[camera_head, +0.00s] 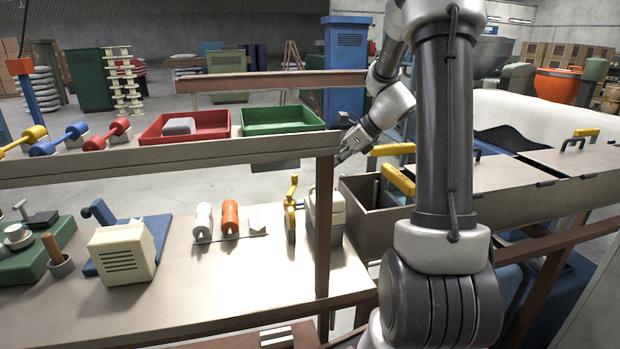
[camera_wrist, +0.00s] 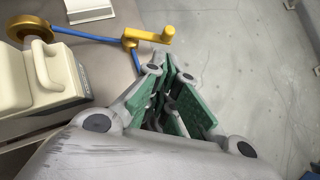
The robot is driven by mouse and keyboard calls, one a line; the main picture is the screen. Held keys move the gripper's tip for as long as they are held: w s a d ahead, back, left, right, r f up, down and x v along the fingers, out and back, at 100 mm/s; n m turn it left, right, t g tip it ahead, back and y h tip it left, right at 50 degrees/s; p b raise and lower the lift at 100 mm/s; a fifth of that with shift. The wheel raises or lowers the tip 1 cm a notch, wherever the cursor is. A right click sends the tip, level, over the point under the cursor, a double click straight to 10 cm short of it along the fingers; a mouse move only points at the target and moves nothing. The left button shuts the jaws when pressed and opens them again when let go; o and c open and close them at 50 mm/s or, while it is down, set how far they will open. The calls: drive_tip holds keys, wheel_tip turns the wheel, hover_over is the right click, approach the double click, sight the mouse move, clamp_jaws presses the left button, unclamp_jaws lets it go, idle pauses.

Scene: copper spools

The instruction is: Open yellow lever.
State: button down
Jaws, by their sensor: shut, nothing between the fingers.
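A yellow lever (camera_head: 291,207) stands upright on the lower workbench, left of a beige box. In the wrist view, a yellow crank-like handle (camera_wrist: 148,35) shows on a blue rod, with a yellow disc (camera_wrist: 30,27) at the rod's far left end; this looks like the same lever. My gripper (camera_head: 342,158) is above and right of the lever, near the end of the upper shelf. In the wrist view, my gripper (camera_wrist: 170,73) is shut and empty, its green-padded fingers just below the yellow handle and apart from it.
The beige box (camera_head: 330,215) with a handle stands close to the lever. The upper shelf (camera_head: 180,160) and its brown post (camera_head: 323,230) are near my arm. Grey bins (camera_head: 365,220) with yellow handles stand right. The bench front (camera_head: 230,285) is clear.

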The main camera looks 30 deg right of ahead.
sight(292, 185)
drive_tip(key=x, duration=1)
drive_tip(key=shift+w+d+f, duration=0.1)
drive_tip(key=shift+w+d, duration=0.1)
drive_tip(key=shift+w, duration=0.05)
drive_tip(key=w+n, duration=0.1)
drive_tip(key=w+a+n+g+y, duration=0.1)
drive_tip(key=w+n+g+y, duration=0.1)
drive_tip(key=shift+w+a+n, duration=0.1)
drive_tip(key=shift+a+n, duration=0.2)
drive_tip(key=shift+a, duration=0.05)
